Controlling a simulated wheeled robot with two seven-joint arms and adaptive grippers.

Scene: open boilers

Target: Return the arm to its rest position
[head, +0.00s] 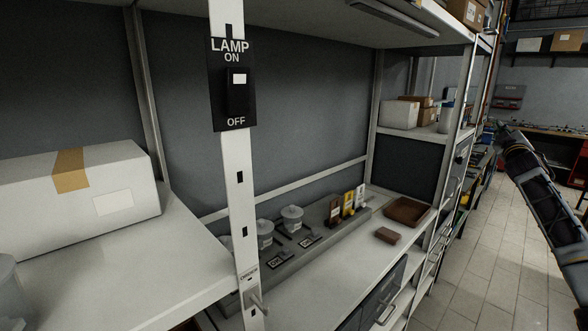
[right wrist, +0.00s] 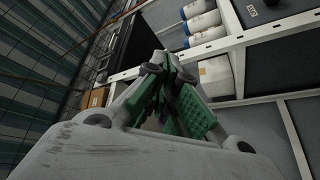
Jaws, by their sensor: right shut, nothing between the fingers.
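My right arm comes in from the right edge of the head view, reaching up and left over the tiled floor. Its far end, with the right gripper (head: 502,134), is small and dark there, to the right of the shelving and apart from it. In the right wrist view the right gripper (right wrist: 176,80) has its green-padded fingers together, with nothing held between them. Shelves and stored items show behind it. My left arm and left gripper do not show in either view.
A shelf unit with a white upright bearing a lamp switch (head: 237,84) fills the left and middle. A white box (head: 80,195) stands at left. Lidded pots (head: 291,218), a brown tray (head: 408,211) and a brown block (head: 387,236) stand on the lower shelf. The aisle floor (head: 490,260) is clear.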

